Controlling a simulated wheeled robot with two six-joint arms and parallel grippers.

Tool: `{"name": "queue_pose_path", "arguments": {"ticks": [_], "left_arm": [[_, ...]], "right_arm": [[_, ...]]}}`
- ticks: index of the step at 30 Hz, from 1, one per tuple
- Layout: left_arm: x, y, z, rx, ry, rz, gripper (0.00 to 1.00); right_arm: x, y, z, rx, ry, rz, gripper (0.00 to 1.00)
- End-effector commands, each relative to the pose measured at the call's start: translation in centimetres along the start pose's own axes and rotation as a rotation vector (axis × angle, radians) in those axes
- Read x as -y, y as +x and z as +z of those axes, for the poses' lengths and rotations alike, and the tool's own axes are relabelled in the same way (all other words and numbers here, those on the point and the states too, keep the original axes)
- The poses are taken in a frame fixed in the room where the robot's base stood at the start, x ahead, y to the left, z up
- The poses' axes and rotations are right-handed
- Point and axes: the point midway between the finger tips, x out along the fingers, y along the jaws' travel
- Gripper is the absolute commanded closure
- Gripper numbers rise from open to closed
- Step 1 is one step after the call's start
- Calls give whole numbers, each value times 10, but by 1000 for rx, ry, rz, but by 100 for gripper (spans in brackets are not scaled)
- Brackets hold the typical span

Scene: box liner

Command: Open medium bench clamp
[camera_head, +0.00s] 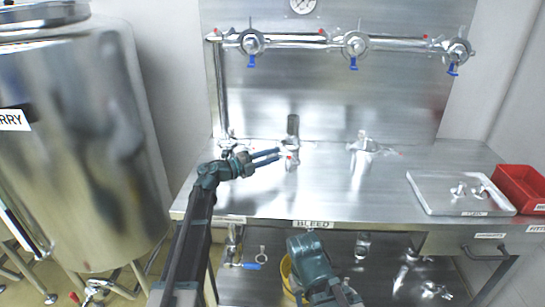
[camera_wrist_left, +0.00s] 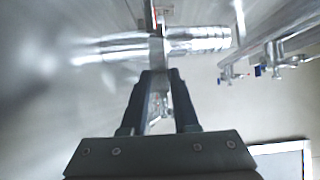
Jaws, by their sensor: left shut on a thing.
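A shiny metal fitting (camera_head: 292,130) stands upright on the steel bench, left of the middle. A small clamp (camera_head: 290,161) with a red spot sits low on it. My left gripper (camera_head: 278,156) reaches in from the left, its two blue fingers at this clamp. In the left wrist view the fingertips (camera_wrist_left: 160,74) are nearly together at the clamp band (camera_wrist_left: 157,47), which is around the metal tube (camera_wrist_left: 200,40). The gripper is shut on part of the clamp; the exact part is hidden. Only a link of my right arm shows, at the bottom of the head view.
Another fitting (camera_head: 363,148) stands to the right on the bench. A pipe with blue-handled valves (camera_head: 353,45) runs along the back panel. A large tank (camera_head: 75,140) stands left.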

Motion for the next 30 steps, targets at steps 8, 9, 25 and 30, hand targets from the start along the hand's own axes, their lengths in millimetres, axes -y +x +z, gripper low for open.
{"name": "queue_pose_path", "arguments": {"ticks": [8, 9, 25, 30], "left_arm": [[-1, 0, -2, -5, 3, 4, 100], [-1, 0, -2, -5, 3, 4, 100], [0, -5, 0, -1, 1, 1, 45], [0, -31, -1, 1, 1, 1, 45]], "right_arm": [[0, 0, 0, 0, 0, 0, 61], [0, 0, 0, 0, 0, 0, 61], [0, 0, 0, 0, 0, 0, 61], [0, 0, 0, 0, 0, 0, 61]]}}
